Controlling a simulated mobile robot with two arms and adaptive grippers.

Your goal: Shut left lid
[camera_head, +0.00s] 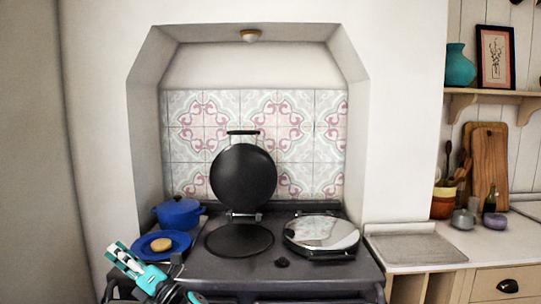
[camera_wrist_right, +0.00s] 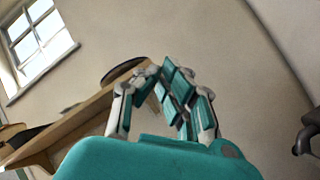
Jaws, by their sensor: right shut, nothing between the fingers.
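The left lid (camera_head: 243,177) of the stove stands raised, its round black inner face turned toward me and a dark handle bar (camera_head: 243,132) above its top edge. Its hinge is at the back of the round left hotplate (camera_head: 239,241), which is uncovered. My right gripper (camera_head: 115,249) is at the lower left of the head view, in front of the blue plate and well apart from the lid. Its fingers are shut and empty; they also show in the right wrist view (camera_wrist_right: 166,75). My left gripper is not in view.
The shiny right lid (camera_head: 322,232) lies shut. A blue pot (camera_head: 179,213) and a blue plate (camera_head: 148,236) with a bread-like piece (camera_head: 161,244) are at the stove's left. A dark knob-like thing (camera_head: 282,262) lies in front. The counter (camera_head: 420,249) is at the right.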

